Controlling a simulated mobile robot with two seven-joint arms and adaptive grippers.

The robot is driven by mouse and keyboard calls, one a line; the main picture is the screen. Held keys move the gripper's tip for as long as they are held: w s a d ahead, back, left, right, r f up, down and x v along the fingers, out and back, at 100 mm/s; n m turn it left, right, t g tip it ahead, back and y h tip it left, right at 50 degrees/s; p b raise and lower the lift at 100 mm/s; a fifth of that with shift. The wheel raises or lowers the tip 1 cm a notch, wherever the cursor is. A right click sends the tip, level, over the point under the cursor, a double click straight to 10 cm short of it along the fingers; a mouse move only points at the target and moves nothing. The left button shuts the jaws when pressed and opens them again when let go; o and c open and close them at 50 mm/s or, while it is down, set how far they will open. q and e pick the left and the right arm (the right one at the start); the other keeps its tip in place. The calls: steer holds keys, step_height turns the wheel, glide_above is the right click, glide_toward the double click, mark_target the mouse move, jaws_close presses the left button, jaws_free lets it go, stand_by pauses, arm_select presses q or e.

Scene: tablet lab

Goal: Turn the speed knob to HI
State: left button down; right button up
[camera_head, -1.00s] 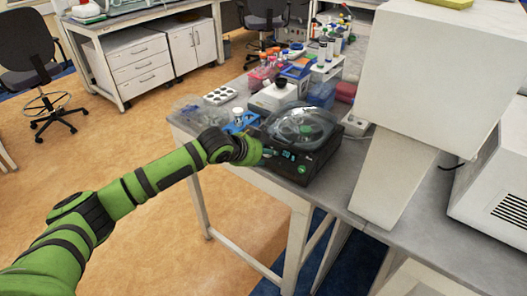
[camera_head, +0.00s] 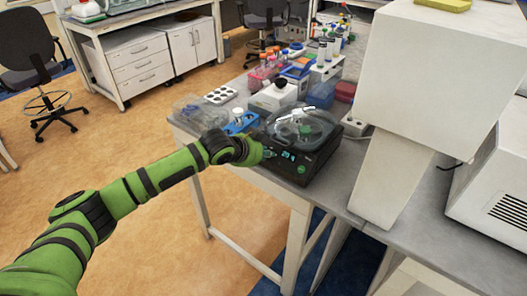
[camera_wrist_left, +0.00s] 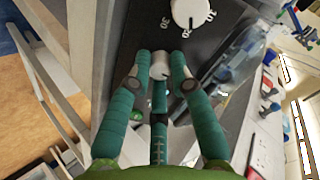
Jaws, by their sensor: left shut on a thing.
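A black benchtop machine (camera_head: 304,166) with a clear domed lid (camera_head: 303,122) stands at the table's front edge. My left gripper (camera_head: 268,154) is at the left part of its front panel. In the left wrist view, the teal fingers of my left gripper (camera_wrist_left: 161,72) are closed around a small pale knob (camera_wrist_left: 160,66), apparently the speed knob. Its markings are hidden by the fingers or too small to read. A larger white dial (camera_wrist_left: 190,13) with a dark pointer line and the numbers 10, 20 and 30 sits beyond it on the same panel, clear of the fingers. My right gripper is not in view.
A blue rack (camera_head: 240,122) stands left of the machine, with colored tubes and a white device (camera_head: 277,96) behind. A large white instrument (camera_head: 430,75) stands to the right. The floor (camera_head: 150,160) left of the table is open.

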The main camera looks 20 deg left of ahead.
arm_select(q)
steer(key=m+p, duration=0.2)
steer(key=m, duration=0.1)
steer(key=shift+r, duration=0.1)
steer(key=m+p, duration=0.2)
steer(key=m, duration=0.1)
steer(key=shift+m+y, duration=0.3)
steer(key=shift+m, duration=0.1)
steer(key=m+p, duration=0.2)
steer(key=m, duration=0.3)
steer(key=shift+m, duration=0.3)
steer(key=c, duration=1.1)
jaws_free()
steer(key=v, duration=1.1)
steer(key=shift+s, duration=0.55)
